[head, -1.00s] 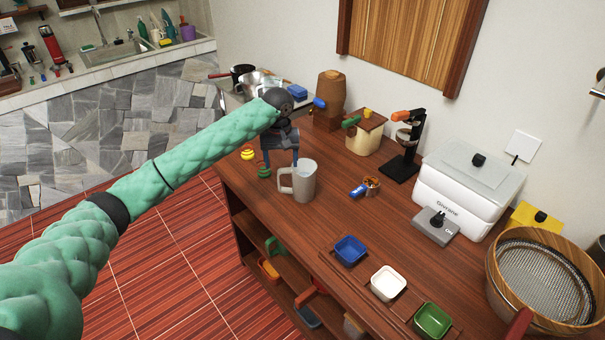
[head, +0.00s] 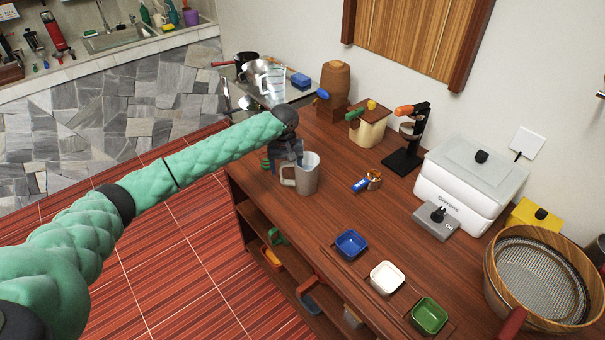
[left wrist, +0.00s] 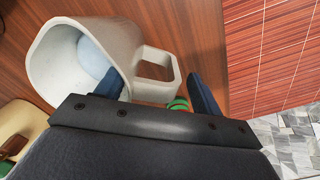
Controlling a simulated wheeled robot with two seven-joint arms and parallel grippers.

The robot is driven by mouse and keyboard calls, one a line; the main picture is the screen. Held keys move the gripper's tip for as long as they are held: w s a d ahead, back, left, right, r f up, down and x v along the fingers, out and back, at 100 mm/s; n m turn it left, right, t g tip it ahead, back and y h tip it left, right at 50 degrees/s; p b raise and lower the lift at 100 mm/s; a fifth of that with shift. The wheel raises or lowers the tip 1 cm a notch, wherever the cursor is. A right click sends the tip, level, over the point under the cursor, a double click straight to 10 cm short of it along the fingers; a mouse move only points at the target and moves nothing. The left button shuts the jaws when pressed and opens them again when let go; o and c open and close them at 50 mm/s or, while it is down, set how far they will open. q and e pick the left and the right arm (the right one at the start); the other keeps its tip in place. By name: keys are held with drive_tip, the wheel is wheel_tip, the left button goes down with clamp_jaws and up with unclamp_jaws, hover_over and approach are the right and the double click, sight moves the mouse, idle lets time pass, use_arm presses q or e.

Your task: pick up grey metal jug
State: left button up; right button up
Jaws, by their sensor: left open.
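The grey metal jug (head: 308,178) stands upright on the brown wooden counter, near its front left edge, with its handle toward the left. My left gripper (head: 286,163) is just behind the jug's handle side, open. In the left wrist view the jug (left wrist: 52,75) lies at upper left, its mouth facing the camera and something pale blue inside. The fingers of my left gripper (left wrist: 158,88) straddle the handle in the picture; one finger overlaps the jug's rim. I cannot tell whether they touch. My right gripper is not in view.
A green coil-like object (head: 265,163) is by the gripper. A small blue-labelled item (head: 361,185) lies right of the jug. Blue (head: 350,243), white (head: 387,277) and green (head: 429,315) bowls stand in front. A black stand (head: 405,158) is behind.

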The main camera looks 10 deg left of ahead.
use_arm(q)
drive_tip(key=shift+w+f, duration=0.15)
drive_tip(key=shift+f, duration=0.25)
drive_tip(key=shift+r, duration=0.1)
drive_tip(key=c, duration=1.4)
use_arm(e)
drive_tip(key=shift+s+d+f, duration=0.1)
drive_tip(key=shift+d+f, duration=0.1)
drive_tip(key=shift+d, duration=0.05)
use_arm(q)
drive_tip(key=shift+r, duration=0.2)
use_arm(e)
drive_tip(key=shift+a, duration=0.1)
